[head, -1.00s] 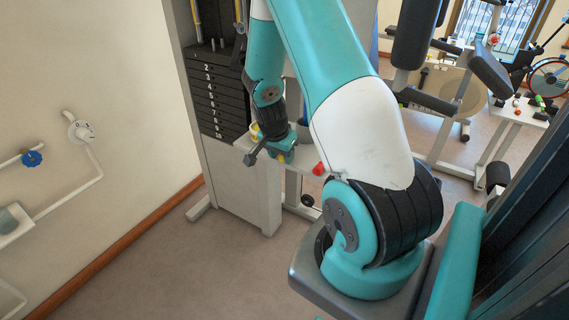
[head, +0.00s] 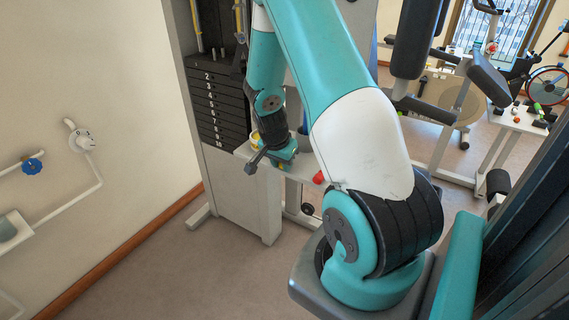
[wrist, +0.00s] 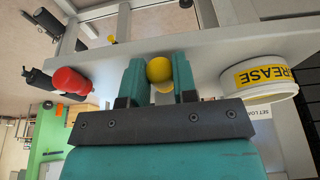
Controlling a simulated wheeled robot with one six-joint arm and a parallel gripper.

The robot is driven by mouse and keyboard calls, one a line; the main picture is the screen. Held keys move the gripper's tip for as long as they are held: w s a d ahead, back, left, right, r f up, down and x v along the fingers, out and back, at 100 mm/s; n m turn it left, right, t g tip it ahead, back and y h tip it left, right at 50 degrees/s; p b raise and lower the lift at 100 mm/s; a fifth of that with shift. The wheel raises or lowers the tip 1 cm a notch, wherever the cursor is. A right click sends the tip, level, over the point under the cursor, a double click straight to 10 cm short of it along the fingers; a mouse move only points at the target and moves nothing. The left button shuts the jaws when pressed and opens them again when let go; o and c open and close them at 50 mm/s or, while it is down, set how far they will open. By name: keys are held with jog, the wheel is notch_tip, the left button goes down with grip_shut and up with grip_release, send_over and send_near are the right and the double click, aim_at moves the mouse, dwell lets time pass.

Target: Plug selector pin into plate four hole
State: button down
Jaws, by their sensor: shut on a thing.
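The selector pin (wrist: 159,70) shows as a round yellow knob in the wrist view. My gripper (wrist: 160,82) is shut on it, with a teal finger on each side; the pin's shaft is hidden. In the head view my gripper (head: 282,160) is at a light shelf, low and right of the weight stack (head: 217,104). The black stack has numbered plates. Plate four (head: 212,95) is in its upper part; its hole is too small to make out. The gripper is apart from the stack.
The shelf (wrist: 215,52) carries a grease tin (wrist: 262,76) to the right of the gripper and a red-knobbed item (wrist: 70,80) to the left. A pale machine housing (head: 243,195) stands below the stack. Open floor lies in front.

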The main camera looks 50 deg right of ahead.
jog(key=shift+r+p, duration=2.2)
jog(key=shift+r, duration=0.9)
